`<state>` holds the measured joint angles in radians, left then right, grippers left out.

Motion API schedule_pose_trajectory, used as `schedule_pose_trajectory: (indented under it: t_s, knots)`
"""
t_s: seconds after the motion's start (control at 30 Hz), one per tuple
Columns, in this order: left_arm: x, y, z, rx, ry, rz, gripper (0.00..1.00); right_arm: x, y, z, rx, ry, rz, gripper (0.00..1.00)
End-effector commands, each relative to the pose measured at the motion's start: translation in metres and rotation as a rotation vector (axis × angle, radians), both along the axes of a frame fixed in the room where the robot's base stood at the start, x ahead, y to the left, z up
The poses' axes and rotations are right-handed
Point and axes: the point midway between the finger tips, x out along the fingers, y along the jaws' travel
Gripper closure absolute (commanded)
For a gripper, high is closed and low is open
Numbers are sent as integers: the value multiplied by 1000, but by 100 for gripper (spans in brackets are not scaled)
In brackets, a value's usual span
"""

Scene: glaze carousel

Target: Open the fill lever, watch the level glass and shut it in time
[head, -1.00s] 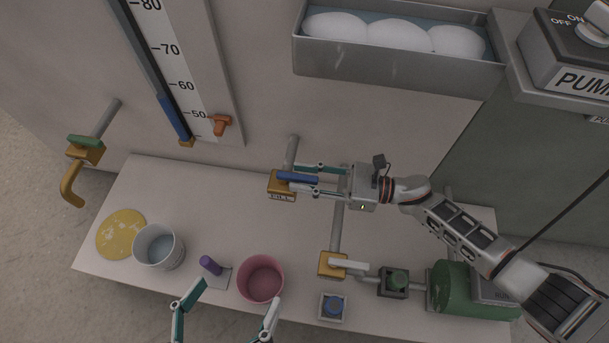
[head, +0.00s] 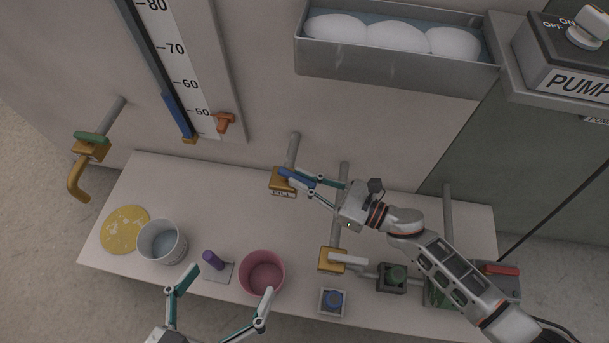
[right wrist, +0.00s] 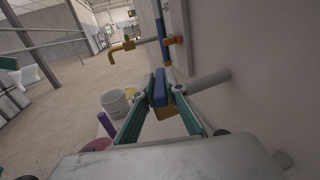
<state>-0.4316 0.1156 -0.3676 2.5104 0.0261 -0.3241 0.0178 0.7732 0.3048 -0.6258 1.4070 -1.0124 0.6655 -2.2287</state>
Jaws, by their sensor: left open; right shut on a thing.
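The fill lever is a blue handle (head: 290,176) on a brass valve block (head: 281,185) with a label. My right gripper (head: 303,181) is shut on this handle, which slants down to the right. In the right wrist view the blue handle (right wrist: 160,88) sits between the two fingers. The level glass (head: 176,113) stands against a white scale (head: 184,84); its blue column tops out a little below the 60 mark. An orange marker (head: 224,122) sits at the scale's right edge, just below 50. My left gripper (head: 225,291) is open and empty at the bottom.
Below stand a grey-white bucket (head: 162,242), a yellow disc (head: 125,229), a purple peg (head: 212,259) and a pink bowl (head: 262,273). A second brass valve (head: 332,260) has a white lever. A metal tray (head: 400,75) and a pump switch box (head: 565,60) are above.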

Motion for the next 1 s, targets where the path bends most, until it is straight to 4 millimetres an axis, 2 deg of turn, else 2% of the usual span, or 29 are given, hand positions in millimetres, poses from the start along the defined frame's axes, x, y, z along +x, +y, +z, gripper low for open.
schedule_pose_trajectory:
  t_s: [0.43, 0.47, 0.5, 0.53, 0.87, 1.0]
  knots:
    - [-2, -1, 0, 0, 2, -6, 6, -2, 1, 0, 1, 1, -37, 100]
    - [-2, -1, 0, 0, 2, -6, 6, -2, 1, 0, 1, 1, -37, 83]
    - [-2, -1, 0, 0, 2, -6, 6, -2, 1, 0, 0, 1, -37, 72]
    - [-2, -1, 0, 0, 2, -6, 6, -2, 1, 0, 0, 1, -37, 71]
    - [-3, -2, -1, -4, 7, -2, 6, -2, 0, 0, 0, 1, -36, 71]
    - [-2, -2, -1, -4, 5, -2, 6, -7, -10, -1, -1, 2, -37, 71]
